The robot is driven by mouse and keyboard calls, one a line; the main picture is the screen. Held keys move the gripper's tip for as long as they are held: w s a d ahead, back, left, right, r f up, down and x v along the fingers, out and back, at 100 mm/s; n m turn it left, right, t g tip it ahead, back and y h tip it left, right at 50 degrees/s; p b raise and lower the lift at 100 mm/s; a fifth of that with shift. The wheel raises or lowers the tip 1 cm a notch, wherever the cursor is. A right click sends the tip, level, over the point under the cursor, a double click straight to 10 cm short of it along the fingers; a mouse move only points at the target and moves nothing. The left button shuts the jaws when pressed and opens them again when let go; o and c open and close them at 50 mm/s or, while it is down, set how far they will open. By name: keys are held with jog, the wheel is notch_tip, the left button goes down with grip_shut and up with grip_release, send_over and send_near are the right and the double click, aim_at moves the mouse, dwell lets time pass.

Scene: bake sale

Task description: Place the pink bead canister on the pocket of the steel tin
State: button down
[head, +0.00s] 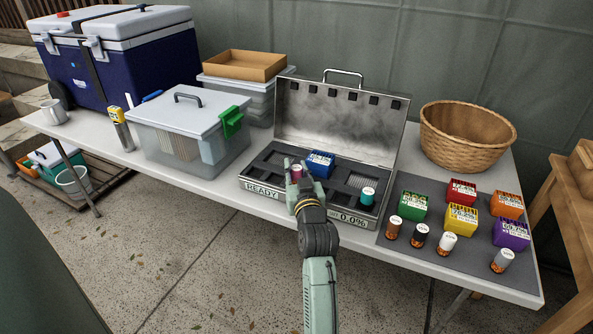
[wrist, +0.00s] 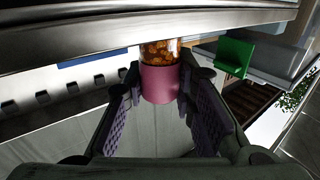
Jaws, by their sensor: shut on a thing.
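The steel tin (head: 338,128) stands open on the table, its lid raised at the back and its dark tray divided into pockets. A blue box (head: 320,164) sits in a back pocket and a teal-topped canister (head: 367,196) in the right front pocket. My gripper (head: 296,174) is over the left part of the tray, shut on the pink bead canister (head: 296,170). In the wrist view the canister (wrist: 160,84) shows a pink end and a clear part with amber beads, between my two fingers. Whether its base touches the tray cannot be told.
Right of the tin, a grey mat (head: 430,253) holds several coloured boxes and small canisters. A wicker basket (head: 467,135) stands behind them. A lidded clear bin (head: 190,120) with a green clip (head: 232,121) is left of the tin. The raised lid limits room behind.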

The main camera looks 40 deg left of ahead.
jog(key=shift+f, duration=0.3)
jog(key=shift+f, duration=0.2)
jog(key=c, duration=1.3)
grip_release()
jog(key=shift+c, duration=0.2)
jog(key=shift+r, duration=0.1)
